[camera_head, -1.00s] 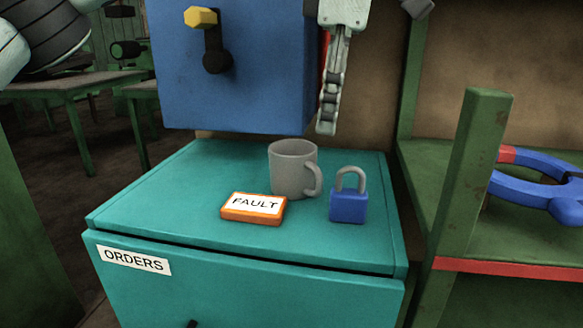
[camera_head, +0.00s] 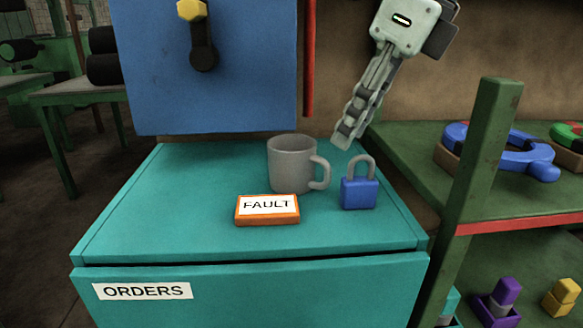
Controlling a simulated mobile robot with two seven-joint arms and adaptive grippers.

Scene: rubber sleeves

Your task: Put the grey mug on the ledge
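The grey mug (camera_head: 291,165) stands upright on the teal cabinet top (camera_head: 165,215), its handle to the right. A green shelf (camera_head: 410,150) with a red front edge is at the right; I cannot tell for sure whether this is the ledge.
An orange block marked FAULT (camera_head: 267,210) lies before the mug, and a blue padlock (camera_head: 359,190) stands right of it. A blue box (camera_head: 215,95) is behind. A green post (camera_head: 480,160) stands at the shelf's front; a blue ring-shaped thing (camera_head: 515,160) lies on the shelf.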

